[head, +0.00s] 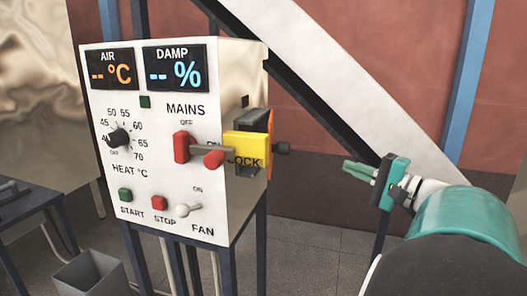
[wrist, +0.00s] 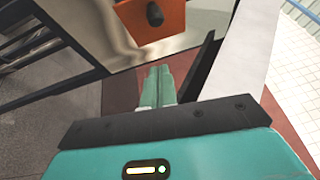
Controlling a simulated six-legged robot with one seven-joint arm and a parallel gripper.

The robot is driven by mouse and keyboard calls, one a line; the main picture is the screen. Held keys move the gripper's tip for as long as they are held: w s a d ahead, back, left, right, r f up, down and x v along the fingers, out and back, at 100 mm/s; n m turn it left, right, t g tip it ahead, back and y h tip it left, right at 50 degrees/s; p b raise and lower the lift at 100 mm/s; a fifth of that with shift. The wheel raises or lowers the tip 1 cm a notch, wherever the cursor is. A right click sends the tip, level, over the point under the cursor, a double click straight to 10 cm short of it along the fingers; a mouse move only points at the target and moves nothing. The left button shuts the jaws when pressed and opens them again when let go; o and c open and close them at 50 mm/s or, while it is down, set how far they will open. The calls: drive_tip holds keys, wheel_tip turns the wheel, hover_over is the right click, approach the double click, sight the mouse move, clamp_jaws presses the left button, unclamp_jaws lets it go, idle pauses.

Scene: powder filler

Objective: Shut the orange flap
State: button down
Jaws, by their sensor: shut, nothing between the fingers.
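The orange flap (head: 262,121) shows at the right side of the white control box, partly hidden behind a yellow block marked LOCK (head: 246,147). A dark knob (head: 282,148) sticks out from the flap to the right. In the wrist view the orange flap (wrist: 142,22) is at the top, with its dark knob near the middle of its face. I cannot tell how far the flap stands open. My gripper (head: 350,170) is shut and empty, to the right of the flap and apart from it. Its green fingers (wrist: 158,72) point toward the flap's lower edge in the wrist view.
The white control box (head: 165,110) has displays, a heat dial, a red mains handle (head: 182,147), buttons and a fan switch. A pale diagonal beam (head: 330,75) runs behind my gripper. A grey bin (head: 90,275) stands at lower left. Space between gripper and knob looks clear.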

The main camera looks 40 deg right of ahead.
sight(281, 153)
drive_tip(key=a+x, duration=0.2)
drive_tip(key=x, duration=1)
drive_tip(key=shift+a, duration=0.4)
drive_tip(key=shift+w, duration=0.15)
drive_tip(key=shift+w+a, duration=0.25)
drive_tip(key=shift+a, duration=0.7)
drive_tip(key=shift+w+a, duration=0.25)
drive_tip(key=shift+a, duration=0.75)
